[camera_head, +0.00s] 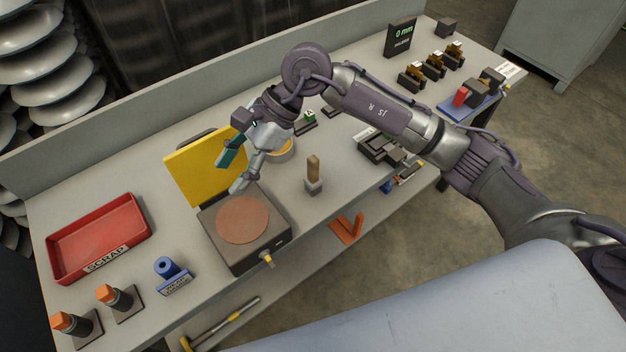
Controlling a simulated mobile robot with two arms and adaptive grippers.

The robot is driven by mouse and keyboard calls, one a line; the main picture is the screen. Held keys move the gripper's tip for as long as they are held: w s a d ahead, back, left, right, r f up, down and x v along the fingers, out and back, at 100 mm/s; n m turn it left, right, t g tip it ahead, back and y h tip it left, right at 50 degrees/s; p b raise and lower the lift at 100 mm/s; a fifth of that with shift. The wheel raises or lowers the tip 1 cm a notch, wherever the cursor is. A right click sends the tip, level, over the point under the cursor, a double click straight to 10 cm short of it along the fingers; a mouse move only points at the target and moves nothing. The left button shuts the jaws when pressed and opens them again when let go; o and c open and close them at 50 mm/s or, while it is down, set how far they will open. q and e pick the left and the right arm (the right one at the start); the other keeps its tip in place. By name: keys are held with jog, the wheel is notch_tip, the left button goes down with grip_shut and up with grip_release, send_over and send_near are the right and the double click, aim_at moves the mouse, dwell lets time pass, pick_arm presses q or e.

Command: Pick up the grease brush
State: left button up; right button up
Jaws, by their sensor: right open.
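The grease brush seems to be the upright piece with a tan wooden handle (313,164). Its lower end sits in a small grey block (314,187) on the bench, so any bristles are hidden. My right gripper (231,173) is open and empty. Its fingers point down and to the left, in front of a yellow panel and over the back of a dark box with a round copper-coloured top. The gripper is left of the brush and apart from it. My left gripper is not in view.
The dark box (262,249) and yellow panel (191,174) stand left of the brush. A red scrap tray (132,252) is farther left. Bench space around the brush's block is clear.

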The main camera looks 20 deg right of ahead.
jog(key=w+d+f+h, duration=0.1)
jog(key=w+d+h, duration=0.2)
jog(key=d, duration=0.3)
jog(key=r+t+h, duration=0.1)
jog(key=t+h, duration=0.1)
jog(key=h, duration=0.3)
send_over(313, 168)
jog(key=w, duration=0.1)
jog(key=shift+d+f+n, duration=0.1)
jog(key=shift+f+n, duration=0.05)
jog(key=shift+n, duration=0.25)
notch_tip(313, 168, down, 8)
jog(key=shift+w+r+p, duration=0.1)
jog(key=shift+p, duration=0.8)
jog(key=shift+f+p, duration=0.45)
jog(key=shift+f, duration=0.15)
notch_tip(313, 168, down, 4)
jog(key=shift+d+r+p, duration=0.15)
jog(key=shift+r+p, duration=0.05)
jog(key=shift+p, duration=0.45)
jog(key=shift+f, duration=0.35)
jog(key=shift+w, duration=0.1)
jog(key=shift+c, duration=0.3)
